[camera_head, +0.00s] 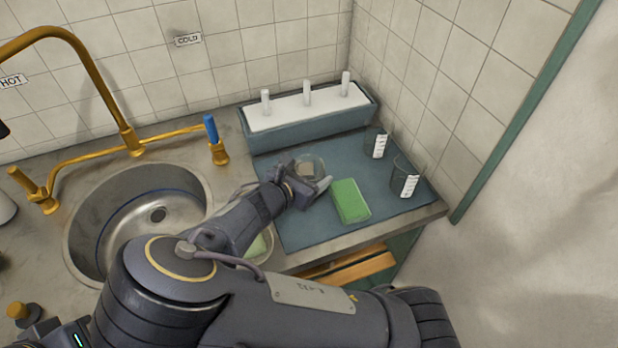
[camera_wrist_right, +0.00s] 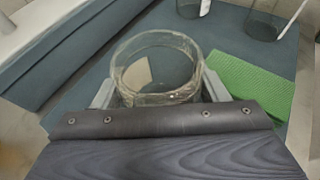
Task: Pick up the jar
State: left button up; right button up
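A clear glass jar (camera_wrist_right: 158,88) with a pale label stands open at the top on the blue-grey mat (camera_wrist_right: 80,82). In the head view the jar (camera_head: 310,164) is near the mat's left part, partly behind my gripper. My right gripper (camera_wrist_right: 159,92) has one grey finger on each side of the jar, close to the glass. Whether the fingers press on the glass I cannot tell. In the head view my right gripper (camera_head: 307,183) is low over the mat at the jar. My left gripper is not in view.
A green sponge (camera_head: 350,201) lies just right of the gripper. Two glass beakers (camera_head: 404,178) (camera_head: 377,142) stand by the right wall. A grey rack with white pegs (camera_head: 308,110) is behind. A sink (camera_head: 140,215) and brass taps (camera_head: 127,139) are left.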

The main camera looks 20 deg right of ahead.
jog(key=c, duration=0.5)
jog(key=shift+o, duration=0.2)
jog(key=shift+r, duration=0.1)
jog(key=shift+r+p, duration=0.65)
jog(key=shift+p, duration=0.05)
notch_tip(320, 180, up, 3)
jog(key=shift+f+p, duration=0.2)
jog(key=shift+p, duration=1.05)
jog(key=s+a+r+p, duration=0.4)
jog(key=s+r+p, duration=0.55)
jog(key=s, duration=0.35)
jog(key=n+t+y+b, duration=0.4)
jog(key=n+t+y, duration=0.2)
jog(key=n+y, duration=0.25)
send_over(316, 159)
jog(key=w+a, duration=0.4)
jog(key=shift+s+r+h, duration=0.1)
jog(key=shift+r+h, duration=0.15)
jog(key=shift+h, duration=0.1)
